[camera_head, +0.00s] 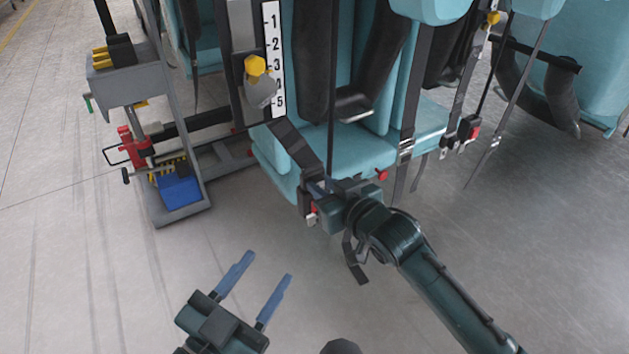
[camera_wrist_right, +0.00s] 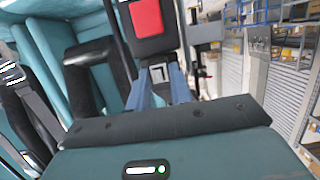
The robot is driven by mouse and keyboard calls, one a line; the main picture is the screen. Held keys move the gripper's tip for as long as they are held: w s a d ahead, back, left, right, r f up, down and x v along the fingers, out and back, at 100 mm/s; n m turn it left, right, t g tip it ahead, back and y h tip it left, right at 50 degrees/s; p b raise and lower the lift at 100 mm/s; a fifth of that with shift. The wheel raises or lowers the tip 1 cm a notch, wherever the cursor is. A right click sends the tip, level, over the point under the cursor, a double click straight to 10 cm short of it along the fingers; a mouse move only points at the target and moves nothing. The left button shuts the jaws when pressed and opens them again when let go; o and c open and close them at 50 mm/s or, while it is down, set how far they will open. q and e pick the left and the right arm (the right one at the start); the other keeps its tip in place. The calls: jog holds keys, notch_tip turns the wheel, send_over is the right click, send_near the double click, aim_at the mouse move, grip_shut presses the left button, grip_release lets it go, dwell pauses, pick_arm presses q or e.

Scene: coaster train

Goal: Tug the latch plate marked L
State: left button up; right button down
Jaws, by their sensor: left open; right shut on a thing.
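My right gripper (camera_head: 318,190) is at the near left corner of the teal seat, beside a black buckle (camera_head: 306,204) with a red button. In the right wrist view its blue fingers (camera_wrist_right: 158,78) are closed around a small light metal plate (camera_wrist_right: 157,71), which I take to be the latch plate. The buckle (camera_wrist_right: 147,42) with its red button lies just beyond the fingertips. No L is legible, and I cannot tell whether the plate is seated in the buckle. My left gripper (camera_head: 267,267) is open and empty above the floor, low in the head view.
The teal seat (camera_head: 277,168) has black restraints and a dark strap (camera_head: 295,142) at its corner. Floor in front is clear.

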pick_arm(q)
jog(key=shift+r, duration=0.15)
pick_arm(e)
jog(key=shift+r, duration=0.25)
jog(key=c, duration=1.5)
grip_release()
jog(key=shift+r, duration=0.1)
jog(key=shift+c, duration=0.2)
jog(key=o, duration=0.4)
jog(key=shift+c, duration=0.2)
jog(key=shift+f, duration=0.2)
pick_arm(q)
jog(key=a+f+n+g+y+p, duration=0.1)
jog(key=p, duration=0.1)
jog(key=g+y+p, duration=0.1)
jog(key=p, duration=0.1)
jog(key=shift+a+f+n+g+y, duration=0.3)
jog(key=shift+a+f+n+y, duration=0.05)
jog(key=shift+a+n+y, duration=0.05)
pick_arm(e)
jog(key=v, duration=1.3)
jog(key=shift+r, duration=0.15)
